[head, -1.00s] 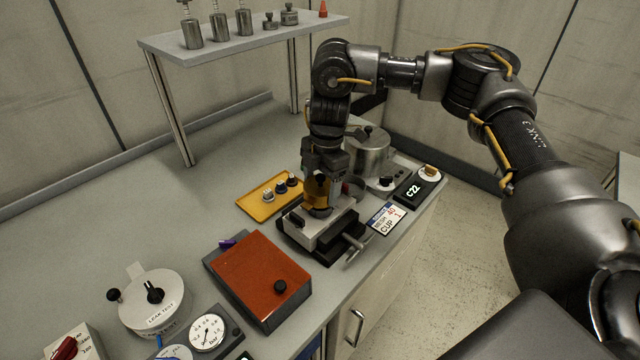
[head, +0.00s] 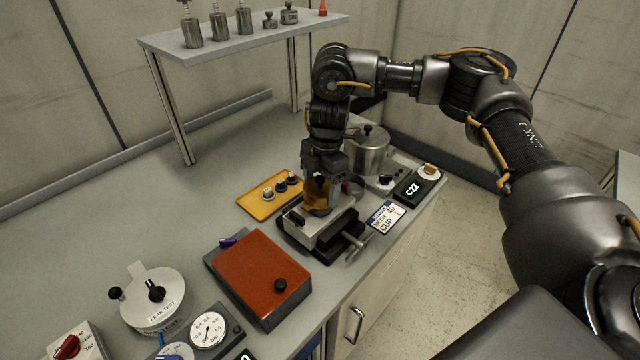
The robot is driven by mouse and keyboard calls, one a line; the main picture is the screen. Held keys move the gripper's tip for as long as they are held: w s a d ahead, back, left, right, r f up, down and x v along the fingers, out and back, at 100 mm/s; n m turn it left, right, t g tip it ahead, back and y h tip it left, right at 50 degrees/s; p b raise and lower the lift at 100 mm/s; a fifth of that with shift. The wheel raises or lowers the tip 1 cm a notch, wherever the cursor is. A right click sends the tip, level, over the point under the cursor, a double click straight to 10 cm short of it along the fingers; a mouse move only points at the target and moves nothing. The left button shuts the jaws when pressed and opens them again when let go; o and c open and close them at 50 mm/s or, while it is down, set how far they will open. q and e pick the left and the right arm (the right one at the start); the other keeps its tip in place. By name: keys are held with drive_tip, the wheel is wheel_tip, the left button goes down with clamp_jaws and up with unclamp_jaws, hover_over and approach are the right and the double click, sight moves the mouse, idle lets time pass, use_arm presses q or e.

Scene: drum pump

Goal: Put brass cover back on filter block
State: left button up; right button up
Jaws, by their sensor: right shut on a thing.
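The brass cover (head: 317,194) is an amber-gold piece between the fingers of my right gripper (head: 321,200). My right gripper points straight down and is shut on it, right over the light metal filter block (head: 327,229). The block sits in a dark vise (head: 330,252) near the bench's front edge. The fingers hide part of the cover and the top of the block, so I cannot tell whether the cover is fully seated. My left gripper is not in view.
A yellow tray (head: 257,207) with small knobbed parts lies behind the vise. A red-topped box (head: 262,279) stands at its left front, and a metal pot (head: 367,155) behind it to the right. A label card (head: 385,217) lies to the right. The bench's left back is clear.

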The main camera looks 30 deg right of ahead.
sight(319, 178)
drive_tip(key=shift+f+b, duration=0.3)
drive_tip(key=shift+f, duration=0.75)
drive_tip(key=shift+f, duration=0.4)
idle(1.0)
drive_tip(key=shift+f+p, duration=0.1)
drive_tip(key=shift+p, duration=0.2)
idle(0.7)
drive_tip(key=o, duration=1.2)
drive_tip(key=shift+o, duration=0.3)
wheel_tip(319, 178, up, 8)
drive_tip(key=p, duration=0.8)
drive_tip(key=shift+p, duration=0.4)
